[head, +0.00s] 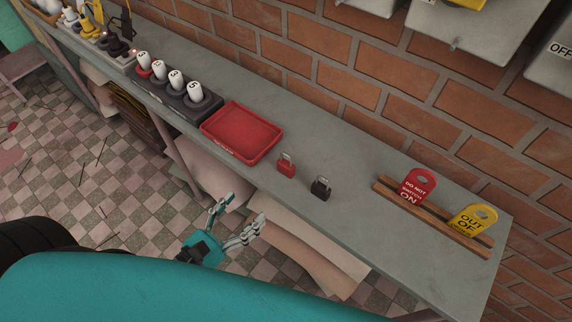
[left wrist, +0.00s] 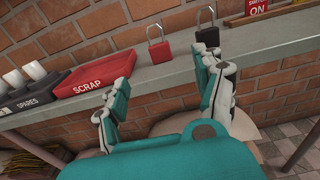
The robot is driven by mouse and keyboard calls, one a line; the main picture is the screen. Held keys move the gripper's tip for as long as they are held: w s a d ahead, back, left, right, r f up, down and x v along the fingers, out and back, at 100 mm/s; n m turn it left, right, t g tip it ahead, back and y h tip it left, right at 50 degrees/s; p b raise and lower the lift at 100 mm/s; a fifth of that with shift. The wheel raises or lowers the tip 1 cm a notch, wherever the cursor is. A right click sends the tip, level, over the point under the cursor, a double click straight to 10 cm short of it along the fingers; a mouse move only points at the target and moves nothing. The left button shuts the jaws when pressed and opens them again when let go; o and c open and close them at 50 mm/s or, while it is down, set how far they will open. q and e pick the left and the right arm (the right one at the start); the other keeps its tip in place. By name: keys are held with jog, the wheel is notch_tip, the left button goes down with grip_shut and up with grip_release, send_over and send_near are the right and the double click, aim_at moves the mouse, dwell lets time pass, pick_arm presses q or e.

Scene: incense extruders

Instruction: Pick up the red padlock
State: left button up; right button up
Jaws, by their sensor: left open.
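The red padlock (head: 287,165) stands upright on the grey shelf (head: 345,160), right of the red tray and left of the black padlock (head: 321,188). Its shackle points up. In the left wrist view the red padlock (left wrist: 159,47) is beyond the fingers, roughly between them, with the black padlock (left wrist: 207,35) above the right finger. My left gripper (head: 236,213) is open and empty, in front of the shelf's front edge and apart from the padlock. It also shows in the left wrist view (left wrist: 160,95). My right gripper is not in view.
A red scrap tray (head: 242,132) sits left of the padlocks. Several white cylinders (head: 176,80) stand in a dark holder farther left. A wooden rack (head: 435,218) holds a red tag (head: 417,187) and a yellow tag (head: 472,220) at right. A brick wall (head: 380,83) backs the shelf.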

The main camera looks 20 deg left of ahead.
pick_arm(q)
jog(key=p, duration=0.3)
send_near(283, 168)
jog(key=x, duration=0.5)
jog(key=shift+w+d+r, duration=0.1)
jog(key=shift+d+r, duration=0.1)
jog(key=shift+r, duration=0.2)
jog(key=x, duration=0.1)
jog(key=p+x, duration=0.1)
jog(key=x, duration=0.1)
jog(key=p+x, duration=0.1)
jog(key=x, duration=0.1)
jog(key=shift+w+f, duration=0.25)
jog(key=shift+f, duration=0.05)
jog(key=shift+w+f, duration=0.1)
jog(key=shift+w, duration=0.1)
jog(key=shift+s, duration=0.1)
jog(key=shift+c, duration=0.4)
grip_shut()
